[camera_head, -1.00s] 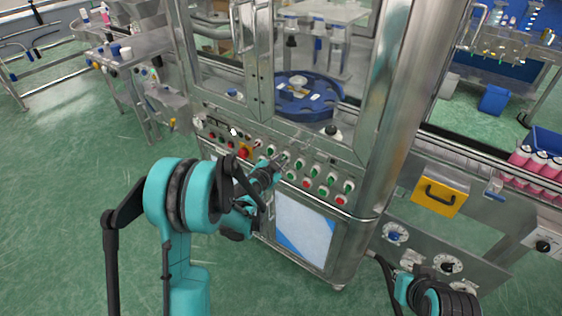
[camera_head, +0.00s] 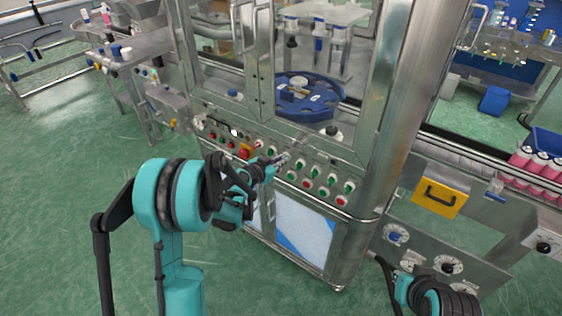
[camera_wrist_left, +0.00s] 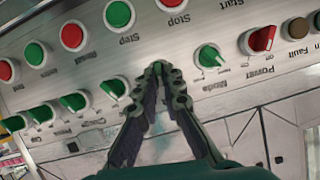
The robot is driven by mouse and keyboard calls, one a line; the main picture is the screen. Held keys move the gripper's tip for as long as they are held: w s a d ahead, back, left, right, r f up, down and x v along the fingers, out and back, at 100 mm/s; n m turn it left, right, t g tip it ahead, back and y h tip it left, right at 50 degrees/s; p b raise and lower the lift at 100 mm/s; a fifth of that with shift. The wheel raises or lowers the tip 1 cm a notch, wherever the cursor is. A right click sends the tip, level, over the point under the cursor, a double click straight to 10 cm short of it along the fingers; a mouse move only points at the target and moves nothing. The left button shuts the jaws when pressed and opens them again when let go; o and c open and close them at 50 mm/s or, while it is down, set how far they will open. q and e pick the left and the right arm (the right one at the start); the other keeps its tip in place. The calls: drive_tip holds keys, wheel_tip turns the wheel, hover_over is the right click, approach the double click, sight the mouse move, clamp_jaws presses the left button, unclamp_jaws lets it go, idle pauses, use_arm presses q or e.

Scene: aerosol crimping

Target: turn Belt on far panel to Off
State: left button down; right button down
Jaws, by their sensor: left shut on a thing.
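The far panel (camera_head: 212,128) is a steel control strip with rows of green and red buttons and knobs on the machine's front. My left gripper (camera_head: 283,159) reaches it from the lower left, with its tips at the panel. In the left wrist view, where the labels are upside down, the gripper (camera_wrist_left: 160,68) is shut on a panel knob that its fingers hide. That knob's label and setting cannot be read. The green Mode knob (camera_wrist_left: 209,56) is to the right of the tips, and another green knob (camera_wrist_left: 114,88) is to the left.
A red Power switch (camera_wrist_left: 262,40) and push buttons, including a green one (camera_wrist_left: 119,15), sit close around the fingers. Glass doors and a blue turntable (camera_head: 305,100) are above the panel. A yellow box with a handle (camera_head: 440,197) is at the right.

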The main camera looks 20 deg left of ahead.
use_arm(q)
drive_tip(key=shift+w+a+f+n+g+h+b, duration=0.15)
drive_tip(key=shift+n+h+b, duration=0.1)
drive_tip(key=shift+n+h, duration=0.45)
drive_tip(key=shift+s+a+r+n+g+h+b, duration=0.15)
drive_tip(key=shift+n+h, duration=0.3)
drive_tip(key=shift+n, duration=0.5)
drive_tip(key=shift+w+a+f+n+g+h+b, duration=0.1)
drive_tip(key=shift+n+h+b, duration=0.2)
drive_tip(key=shift+n+h, duration=0.4)
drive_tip(key=shift+n, duration=0.25)
drive_tip(key=c, duration=1.7)
unclamp_jaws()
drive_tip(key=v, duration=1.2)
drive_tip(key=shift+d, duration=0.1)
